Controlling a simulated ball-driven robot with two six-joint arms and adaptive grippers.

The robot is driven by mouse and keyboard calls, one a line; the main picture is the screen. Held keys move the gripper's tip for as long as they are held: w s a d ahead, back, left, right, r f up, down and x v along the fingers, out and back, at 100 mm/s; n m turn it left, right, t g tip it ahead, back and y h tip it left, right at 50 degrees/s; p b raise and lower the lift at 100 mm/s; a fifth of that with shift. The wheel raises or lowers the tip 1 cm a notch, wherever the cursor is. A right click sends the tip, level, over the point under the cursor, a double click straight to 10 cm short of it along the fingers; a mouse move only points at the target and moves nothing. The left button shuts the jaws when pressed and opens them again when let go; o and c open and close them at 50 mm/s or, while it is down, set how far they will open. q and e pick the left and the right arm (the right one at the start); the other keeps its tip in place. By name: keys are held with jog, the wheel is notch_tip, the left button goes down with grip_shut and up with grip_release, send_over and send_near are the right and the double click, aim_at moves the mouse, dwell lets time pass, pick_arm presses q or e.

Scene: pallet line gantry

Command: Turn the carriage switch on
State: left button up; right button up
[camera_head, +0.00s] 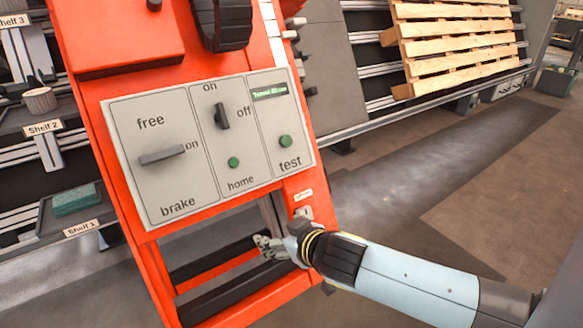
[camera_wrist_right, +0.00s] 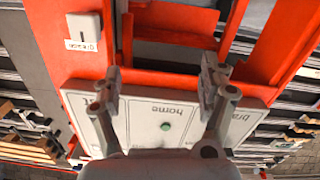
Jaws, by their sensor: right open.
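The grey control panel (camera_head: 190,190) sits on an orange frame. In its middle section a dark knob (camera_head: 222,116) stands roughly upright, with "on" printed above it and "off" to its right. A grey bar handle (camera_head: 162,155) in the left section lies nearly level, between "free" and "brake", with "on" at its right end. No label says "carriage" legibly. My right gripper (camera_head: 267,246) is below the panel, apart from the knob. In the right wrist view its two fingers (camera_wrist_right: 160,78) are spread and empty, with the panel (camera_wrist_right: 190,113) beyond them. My left gripper is not in view.
Green buttons for home (camera_head: 233,162) and test (camera_head: 285,141) are on the panel. A small white labelled fitting (camera_head: 303,213) is on the frame near my right wrist. Shelves stand at left, and a wooden pallet (camera_head: 455,38) at back right.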

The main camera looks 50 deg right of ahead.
jog(key=shift+g, duration=0.5)
jog(key=shift+s+f+p, duration=0.2)
jog(key=shift+s+f, duration=0.4)
jog(key=shift+f, duration=0.3)
jog(key=shift+s+f+p, duration=0.2)
jog(key=shift+s+f, duration=0.4)
jog(key=shift+f, duration=0.25)
